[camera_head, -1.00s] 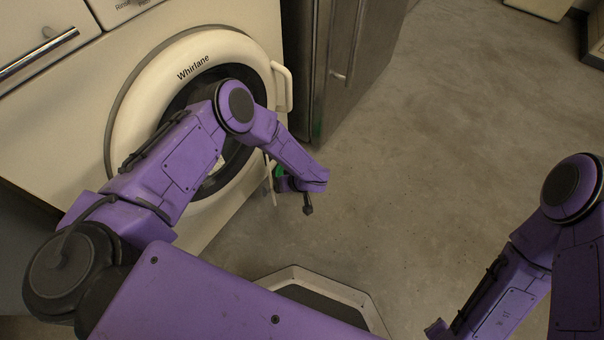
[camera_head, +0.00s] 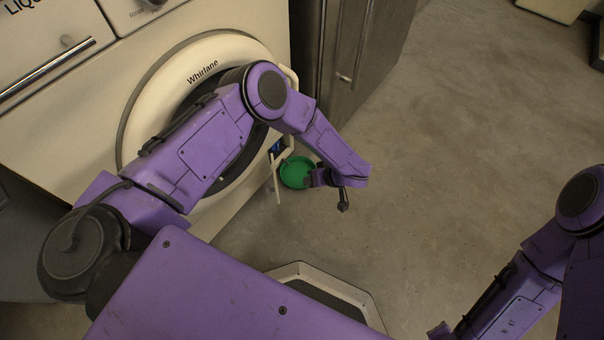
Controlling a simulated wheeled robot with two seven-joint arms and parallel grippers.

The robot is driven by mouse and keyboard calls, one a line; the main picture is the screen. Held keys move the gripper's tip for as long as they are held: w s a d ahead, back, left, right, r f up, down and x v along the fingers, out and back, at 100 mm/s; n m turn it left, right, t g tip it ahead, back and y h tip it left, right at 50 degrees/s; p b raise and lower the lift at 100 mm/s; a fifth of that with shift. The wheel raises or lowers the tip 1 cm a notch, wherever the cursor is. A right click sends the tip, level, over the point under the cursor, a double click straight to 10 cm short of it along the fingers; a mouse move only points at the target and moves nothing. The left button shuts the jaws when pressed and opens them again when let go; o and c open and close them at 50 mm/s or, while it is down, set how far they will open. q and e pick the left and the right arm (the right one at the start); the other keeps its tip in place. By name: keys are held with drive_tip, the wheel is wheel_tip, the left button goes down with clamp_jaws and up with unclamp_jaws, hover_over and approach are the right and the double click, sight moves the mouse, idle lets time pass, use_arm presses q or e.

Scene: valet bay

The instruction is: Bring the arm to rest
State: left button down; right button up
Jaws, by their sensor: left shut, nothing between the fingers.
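My left arm reaches across the front of the cream washing machine (camera_head: 60,105). Its forearm bends down to the right of the machine's door. My left gripper (camera_head: 309,180) is small and partly hidden by the wrist; it is shut and empty. It is beside a round green dish (camera_head: 295,172), overlapping the dish's right edge in this view. My right arm (camera_head: 510,300) comes in at the lower right, and its gripper is out of view.
The round washer door (camera_head: 207,52) is shut, largely behind my left arm. A narrow pale flap (camera_head: 276,185) stands out at the machine's lower right. A dark metal cabinet (camera_head: 345,60) stands beside the machine. The concrete floor (camera_head: 450,150) to the right is clear.

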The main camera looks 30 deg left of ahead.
use_arm(q)
drive_tip(key=shift+d+r, duration=0.4)
drive_tip(key=shift+r, duration=0.05)
